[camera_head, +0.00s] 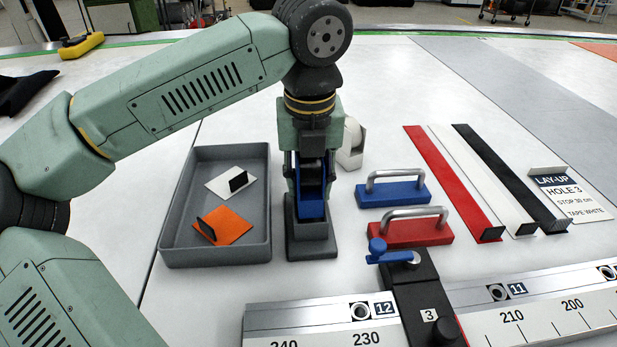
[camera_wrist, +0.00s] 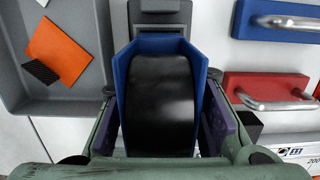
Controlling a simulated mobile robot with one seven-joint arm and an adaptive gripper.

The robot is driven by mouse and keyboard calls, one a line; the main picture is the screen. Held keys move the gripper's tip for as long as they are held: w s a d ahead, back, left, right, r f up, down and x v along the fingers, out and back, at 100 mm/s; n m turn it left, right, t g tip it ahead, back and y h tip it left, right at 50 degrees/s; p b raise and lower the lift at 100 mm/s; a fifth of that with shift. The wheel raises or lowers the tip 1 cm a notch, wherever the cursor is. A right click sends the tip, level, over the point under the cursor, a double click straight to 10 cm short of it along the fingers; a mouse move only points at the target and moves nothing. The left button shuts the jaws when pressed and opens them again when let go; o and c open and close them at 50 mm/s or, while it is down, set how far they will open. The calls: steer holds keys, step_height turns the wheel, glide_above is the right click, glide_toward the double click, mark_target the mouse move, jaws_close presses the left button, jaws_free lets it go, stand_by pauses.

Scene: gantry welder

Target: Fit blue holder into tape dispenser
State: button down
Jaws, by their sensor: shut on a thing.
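A blue holder (camera_head: 312,209) with a wide black roll in it sits between the fingers of my gripper (camera_head: 311,180). My gripper is shut on the holder's sides and points down. In the wrist view the holder (camera_wrist: 202,62) shows blue walls around the black roll (camera_wrist: 162,95). The grey tape dispenser (camera_head: 312,244) stands on the table directly under and in front of the holder; its near end (camera_wrist: 160,8) also shows in the wrist view. The holder overlaps the dispenser's body in the picture. I cannot tell how deep it sits, as my fingers hide the join.
A grey tray (camera_head: 262,215) with white and orange pieces stands close left. Blue (camera_head: 393,194) and red (camera_head: 409,232) handled blocks stand right. A ruled rail (camera_head: 300,318) with a black stop (camera_head: 421,290) lies in front.

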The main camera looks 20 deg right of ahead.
steer(key=shift+f+b, duration=0.75)
steer(key=shift+f, duration=0.15)
steer(key=shift+s+f, duration=0.1)
steer(key=shift+f, duration=0.15)
